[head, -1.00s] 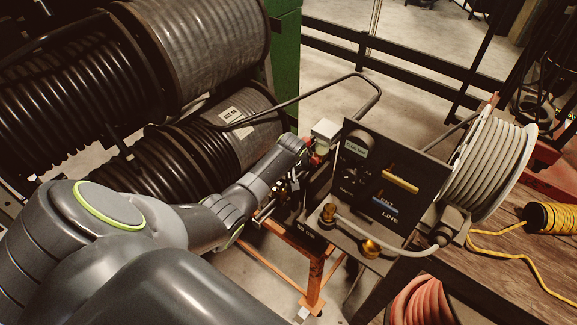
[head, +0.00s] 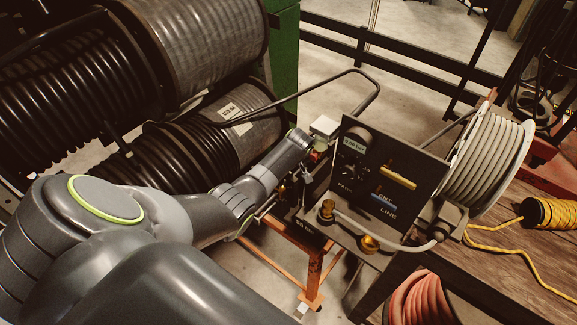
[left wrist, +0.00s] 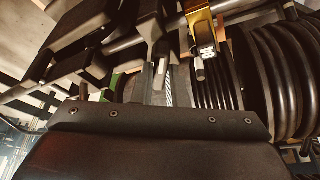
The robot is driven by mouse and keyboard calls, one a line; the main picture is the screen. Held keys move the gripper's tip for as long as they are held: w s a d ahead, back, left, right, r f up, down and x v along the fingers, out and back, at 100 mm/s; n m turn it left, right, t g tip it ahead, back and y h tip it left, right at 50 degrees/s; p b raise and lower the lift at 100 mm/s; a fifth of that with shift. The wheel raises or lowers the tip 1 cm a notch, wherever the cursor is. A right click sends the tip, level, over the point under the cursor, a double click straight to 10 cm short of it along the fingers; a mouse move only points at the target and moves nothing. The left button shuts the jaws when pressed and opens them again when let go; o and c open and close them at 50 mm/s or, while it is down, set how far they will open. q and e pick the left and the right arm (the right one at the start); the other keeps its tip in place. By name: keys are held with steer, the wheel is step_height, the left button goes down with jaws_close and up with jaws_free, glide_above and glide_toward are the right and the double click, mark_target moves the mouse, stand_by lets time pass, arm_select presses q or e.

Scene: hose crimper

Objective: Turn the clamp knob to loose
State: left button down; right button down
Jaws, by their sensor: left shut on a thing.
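My left arm reaches in from the left to the clamp hardware at the left side of a black control panel (head: 402,165). My left gripper (head: 318,158) is at small red and metal parts beside a white block (head: 324,126), above an orange stand (head: 316,268). It is shut on a small part there, which seems to be the clamp knob; my wrist and fingers hide most of it. In the left wrist view the gripper's fingers (left wrist: 157,45) are close together, with a gold bracket (left wrist: 203,28) just right of them. My right gripper is not in view.
Black hose reels (head: 200,140) fill the left. A bent dark bar (head: 345,76) passes behind the clamp. Brass fittings (head: 368,243) and a pale hose sit below the panel. A grey hose reel (head: 492,165) and yellow cord (head: 548,213) are at right on a wooden bench (head: 500,262).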

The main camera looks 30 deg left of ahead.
arm_select(q)
steer(key=c, duration=1.4)
jaws_free()
steer(key=shift+c, duration=0.2)
steer(key=shift+m, duration=0.3)
